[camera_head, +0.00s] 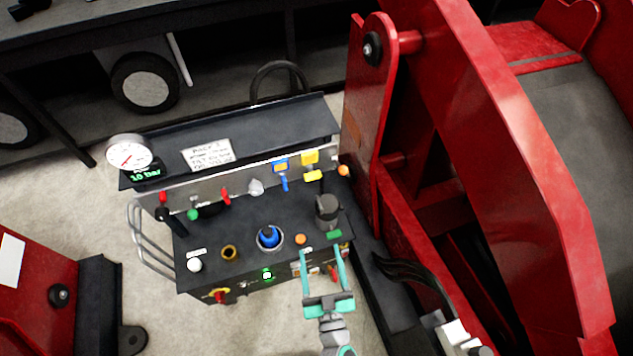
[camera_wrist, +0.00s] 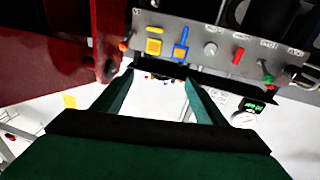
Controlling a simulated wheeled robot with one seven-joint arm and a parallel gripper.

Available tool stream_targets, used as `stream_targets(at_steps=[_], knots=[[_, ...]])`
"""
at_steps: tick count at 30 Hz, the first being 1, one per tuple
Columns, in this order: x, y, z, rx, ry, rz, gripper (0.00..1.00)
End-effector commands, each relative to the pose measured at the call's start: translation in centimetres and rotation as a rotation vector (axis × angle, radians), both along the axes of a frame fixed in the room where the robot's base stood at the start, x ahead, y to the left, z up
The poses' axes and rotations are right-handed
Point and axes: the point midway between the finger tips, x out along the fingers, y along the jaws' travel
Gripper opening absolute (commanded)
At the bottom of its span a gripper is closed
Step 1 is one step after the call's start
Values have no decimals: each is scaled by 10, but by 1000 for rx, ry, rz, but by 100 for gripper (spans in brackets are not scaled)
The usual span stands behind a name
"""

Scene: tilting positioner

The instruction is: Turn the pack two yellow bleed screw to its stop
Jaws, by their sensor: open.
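The pack two panel (camera_head: 253,178) carries a yellow bar-shaped handle (camera_head: 313,176), apparently the bleed screw, below a yellow square plate (camera_head: 310,156). The bar lies roughly level across the panel. In the upside-down wrist view the yellow bar (camera_wrist: 156,29) sits above the yellow plate (camera_wrist: 154,47). My gripper (camera_head: 320,252) is open and empty, in front of the console's right part. In the wrist view my gripper (camera_wrist: 159,77) has its fingers spread, pointing toward the panel, apart from the yellow bar. Nothing hides the bar.
A blue lever (camera_head: 284,183) stands upright just left of the yellow bar. An orange knob (camera_head: 343,170) and a dark grey cylinder (camera_head: 327,209) are close by. A gauge (camera_head: 129,152) with a 10 bar display is at left. A large red frame (camera_head: 375,95) rises at right.

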Motion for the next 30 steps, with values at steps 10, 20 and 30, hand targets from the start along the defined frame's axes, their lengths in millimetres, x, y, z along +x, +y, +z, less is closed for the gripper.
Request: stream_targets(at_steps=[10,20,30], knots=[[121,-16,-33,11,12,107,66],[176,-25,-46,31,63,150,66],[215,-12,-45,32,63,153,66]])
